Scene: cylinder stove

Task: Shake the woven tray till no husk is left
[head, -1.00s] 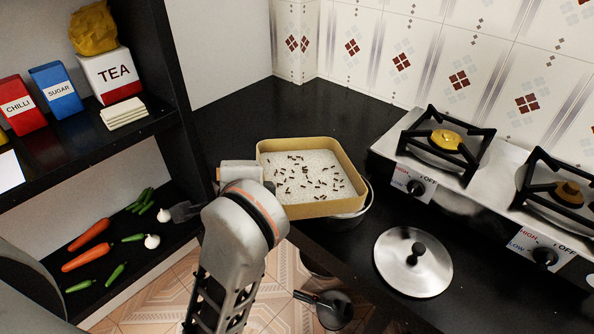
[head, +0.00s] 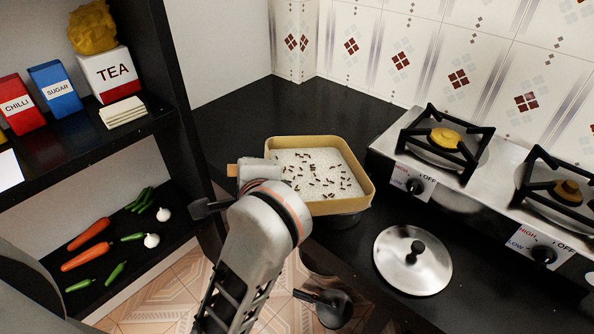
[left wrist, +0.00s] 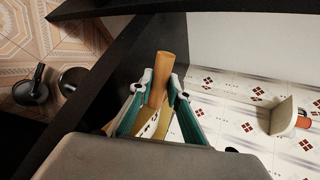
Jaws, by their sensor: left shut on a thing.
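The tray (head: 345,207) is square and tan with a low rim, on the counter's left part in the head view. White rice (head: 300,182) covers its bottom, and several small dark husks (head: 322,183) lie scattered over it. My left gripper (head: 257,172) is at the tray's left side, shut on its handle (left wrist: 163,75), whose orange end also shows in the head view (head: 232,170). The left wrist view shows the handle between the two fingers. My right gripper is not in view.
The stove (head: 412,186) with two burners is right of the tray. A metal lid (head: 413,262) lies on the counter in front of it. A dark shelf (head: 150,262) with vegetables stands left. The counter behind the tray (head: 262,112) is clear.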

